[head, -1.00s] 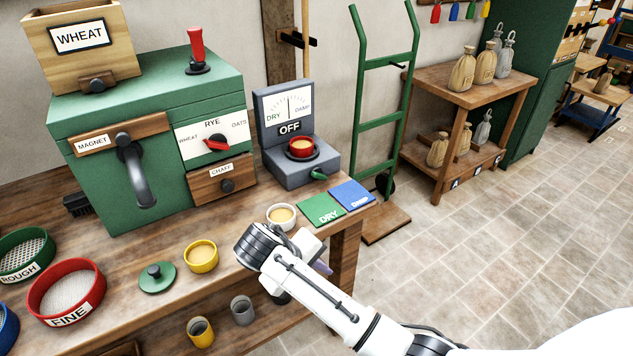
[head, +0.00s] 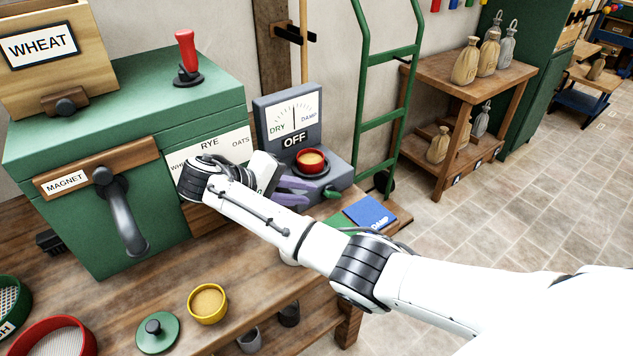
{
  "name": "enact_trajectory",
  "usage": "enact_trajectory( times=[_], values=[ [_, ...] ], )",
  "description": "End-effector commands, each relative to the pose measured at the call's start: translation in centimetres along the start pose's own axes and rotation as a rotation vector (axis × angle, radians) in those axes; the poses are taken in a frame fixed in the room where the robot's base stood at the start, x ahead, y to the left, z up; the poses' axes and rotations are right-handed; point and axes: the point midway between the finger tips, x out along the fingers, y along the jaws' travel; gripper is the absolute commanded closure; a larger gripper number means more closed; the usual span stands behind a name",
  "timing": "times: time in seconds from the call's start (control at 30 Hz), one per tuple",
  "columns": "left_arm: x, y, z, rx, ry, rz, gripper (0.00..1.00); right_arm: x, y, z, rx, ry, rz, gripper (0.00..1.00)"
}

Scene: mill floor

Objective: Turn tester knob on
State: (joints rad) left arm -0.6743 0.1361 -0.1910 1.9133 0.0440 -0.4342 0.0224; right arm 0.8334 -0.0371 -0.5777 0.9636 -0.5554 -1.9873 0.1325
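The grey tester (head: 328,172) stands on the bench at the right end. Its dial reads between DRY and DAMP, and its sign (head: 294,139) shows OFF. A red cup (head: 311,161) with tan contents sits on it. The green tester knob (head: 333,192) is at the tester's lower front right. My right gripper (head: 309,192) is in front of the tester, its purple fingers apart and pointing right toward the knob. A small gap shows between the fingertips and the knob. The fingers look empty. My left gripper is out of view.
The green mill (head: 70,165) with its magnet handle stands left of the tester. Green and blue (head: 370,211) cards lie on the bench's right end, the green one partly behind my arm. A yellow cup (head: 207,304) and green lid (head: 157,332) stand at front.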

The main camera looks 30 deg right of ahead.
Motion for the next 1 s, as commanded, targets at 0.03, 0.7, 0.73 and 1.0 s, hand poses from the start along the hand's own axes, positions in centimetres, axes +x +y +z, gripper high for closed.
enact_trajectory(
  times=[0.03, 0.7, 0.73, 1.0],
  values=[
    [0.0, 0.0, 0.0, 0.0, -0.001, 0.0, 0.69, 0.3, 0.0, 0.1, -0.001, -0.002, 0.0, 0.81],
    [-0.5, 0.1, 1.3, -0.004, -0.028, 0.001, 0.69, 9.9, -0.1, 0.1, -0.001, -0.002, 0.0, 0.81],
    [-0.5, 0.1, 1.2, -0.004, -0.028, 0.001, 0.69, 10.1, -0.1, 0.1, -0.001, -0.001, -0.001, 0.81],
    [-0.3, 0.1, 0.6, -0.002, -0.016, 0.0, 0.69, 10.3, -0.1, 0.1, -0.001, 0.0, -0.001, 0.81]
  ],
)
